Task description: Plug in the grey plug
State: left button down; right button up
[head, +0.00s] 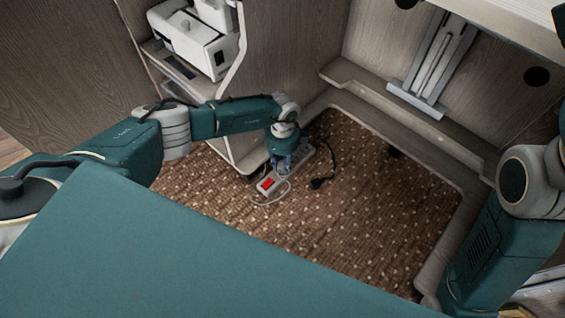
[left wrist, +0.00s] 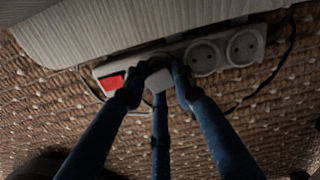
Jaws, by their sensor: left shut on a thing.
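A white power strip (head: 264,191) with a red switch (head: 267,183) lies on the carpet beside the cabinet. In the left wrist view the strip (left wrist: 224,51) shows its red switch (left wrist: 112,83) at left and two empty round sockets at right. My left gripper (head: 281,166) points down over the strip. In the left wrist view its fingers (left wrist: 160,76) are shut on the grey plug (left wrist: 157,80), between the switch and the empty sockets. The fingers hide much of the plug, and I cannot tell whether it is seated. My right gripper is not in view.
A black plug (head: 317,184) with a black cable lies on the carpet right of the strip. The cabinet wall is close beside the strip. Open carpet (head: 370,220) lies to the right.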

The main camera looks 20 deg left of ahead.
pick_arm(q)
jog(key=shift+f, duration=0.3)
jog(key=c, duration=1.4)
grip_release()
jog(key=shift+o, duration=0.7)
jog(key=o, duration=0.5)
jog(key=shift+c, duration=0.2)
jog(key=shift+r, duration=0.1)
notch_tip(320, 180, up, 12)
